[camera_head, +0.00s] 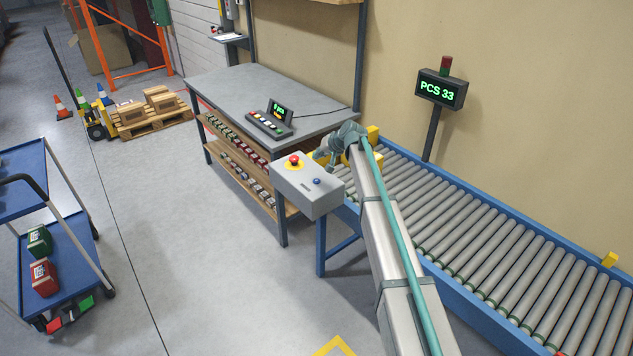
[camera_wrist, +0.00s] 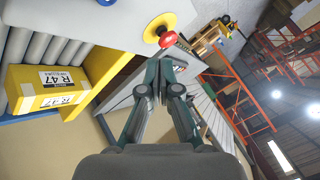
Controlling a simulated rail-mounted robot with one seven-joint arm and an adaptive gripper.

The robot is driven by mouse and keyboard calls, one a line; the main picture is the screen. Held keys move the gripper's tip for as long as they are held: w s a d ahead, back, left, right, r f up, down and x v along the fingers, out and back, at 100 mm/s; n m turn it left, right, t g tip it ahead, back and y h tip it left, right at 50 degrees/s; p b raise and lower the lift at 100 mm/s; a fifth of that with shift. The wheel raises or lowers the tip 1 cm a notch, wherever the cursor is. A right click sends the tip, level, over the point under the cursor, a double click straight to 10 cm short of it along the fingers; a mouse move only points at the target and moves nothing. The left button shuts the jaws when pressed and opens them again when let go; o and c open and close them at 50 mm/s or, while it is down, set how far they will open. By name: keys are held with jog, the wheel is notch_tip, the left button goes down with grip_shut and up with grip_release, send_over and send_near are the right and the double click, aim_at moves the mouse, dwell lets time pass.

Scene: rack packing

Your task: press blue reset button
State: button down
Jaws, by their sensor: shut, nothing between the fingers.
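The blue reset button (camera_head: 316,181) sits on the top face of a grey control box (camera_head: 312,198), right of a red mushroom button (camera_head: 294,160) on a yellow ring. In the wrist view the blue button (camera_wrist: 107,2) is cut by the top edge, left of the red button (camera_wrist: 167,39). My gripper (camera_head: 322,157) is beside the far edge of the box, apart from the blue button as far as I can tell. In the wrist view my gripper (camera_wrist: 163,66) is shut and empty, with its tips just below the red button.
A roller conveyor (camera_head: 450,215) runs along the wall on the right. A grey workbench (camera_head: 235,92) with a small keypad console (camera_head: 270,122) stands behind the control box. A blue cart (camera_head: 75,240) stands left.

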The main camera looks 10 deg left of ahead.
jog(key=b, duration=0.2)
send_over(318, 181)
notch_tip(318, 181, down, 7)
jog(key=shift+f, duration=0.15)
jog(key=shift+f+b, duration=0.4)
jog(key=shift+f, duration=0.35)
jog(key=shift+f, duration=0.1)
dwell(0.8)
jog(key=shift+f+b, duration=0.3)
jog(key=shift+b, duration=0.15)
jog(key=shift+f+b, duration=0.35)
jog(key=shift+f, duration=0.05)
dwell(0.6)
dwell(0.3)
jog(key=shift+r, duration=0.85)
